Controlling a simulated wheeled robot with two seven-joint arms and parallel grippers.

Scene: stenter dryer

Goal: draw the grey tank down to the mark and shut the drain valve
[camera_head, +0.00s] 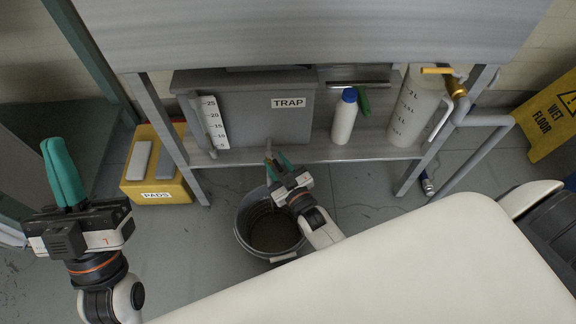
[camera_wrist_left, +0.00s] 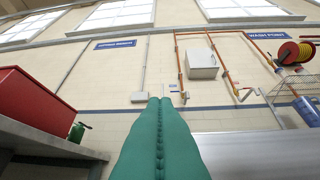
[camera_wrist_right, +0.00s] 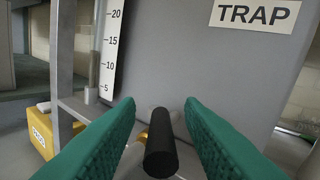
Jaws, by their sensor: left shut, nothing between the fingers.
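The grey tank (camera_head: 250,105), labelled TRAP, stands on the shelf under the bench; it also shows in the right wrist view (camera_wrist_right: 210,75). A sight tube (camera_wrist_right: 95,45) and a white scale (camera_head: 213,122) marked 5 to 25 are at its left; I cannot read the level. The drain valve's black handle (camera_wrist_right: 161,145) points toward the right wrist camera. My right gripper (camera_head: 278,162) is open, its teal fingers on either side of the handle with gaps visible. A grey bucket (camera_head: 242,236) with dark contents stands below. My left gripper (camera_head: 62,172) is shut and empty, raised far left.
A yellow PADS box (camera_head: 158,191) stands on the floor left of the shelf (camera_head: 375,150). A white bottle (camera_head: 344,118) with a blue cap and a graduated container (camera_head: 415,108) stand right of the tank. A yellow wet floor sign (camera_head: 552,118) is far right. Bench legs flank the shelf.

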